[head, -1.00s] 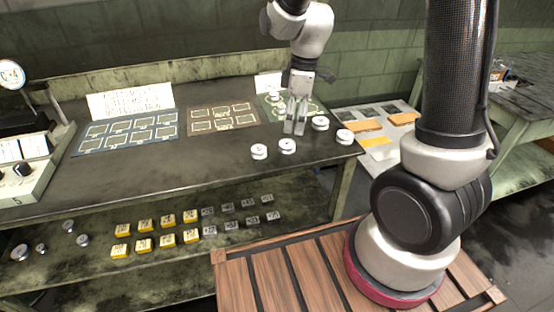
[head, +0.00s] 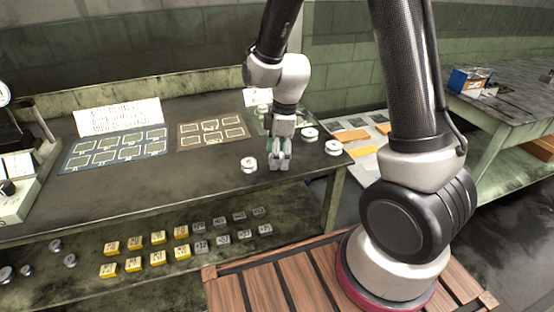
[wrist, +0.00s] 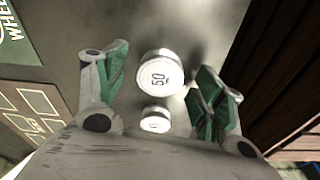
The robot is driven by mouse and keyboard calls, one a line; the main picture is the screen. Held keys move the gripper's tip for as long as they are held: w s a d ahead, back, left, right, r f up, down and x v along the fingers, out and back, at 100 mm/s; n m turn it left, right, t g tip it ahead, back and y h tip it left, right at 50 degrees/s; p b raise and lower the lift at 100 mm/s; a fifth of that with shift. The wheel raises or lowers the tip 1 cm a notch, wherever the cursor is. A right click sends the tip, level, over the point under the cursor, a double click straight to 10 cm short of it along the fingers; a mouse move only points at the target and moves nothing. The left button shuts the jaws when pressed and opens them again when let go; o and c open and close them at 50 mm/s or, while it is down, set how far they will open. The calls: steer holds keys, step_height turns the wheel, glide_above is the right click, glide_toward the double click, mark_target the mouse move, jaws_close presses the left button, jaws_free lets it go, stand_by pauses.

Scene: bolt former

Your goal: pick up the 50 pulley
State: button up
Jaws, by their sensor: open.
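A round white pulley marked 50 (wrist: 160,76) stands on the dark bench in the wrist view. It lies between the spread green-padded fingers of my gripper (wrist: 163,68), with a gap on each side. In the head view my gripper (head: 279,164) points down over the bench near its front edge and hides this pulley. A smaller-looking white pulley (wrist: 155,119) stands just below it in the wrist view; its mark is hard to read.
Other white pulleys stand to the left (head: 249,165) and to the right (head: 310,134), (head: 333,147) of my gripper. A tan slotted mat (head: 212,133) and a blue one (head: 115,150) lie left. The lower shelf holds yellow blocks (head: 134,264) and grey blocks.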

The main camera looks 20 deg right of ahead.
steer(key=c, duration=1.2)
steer(key=shift+o, duration=0.2)
steer(key=shift+r, duration=0.1)
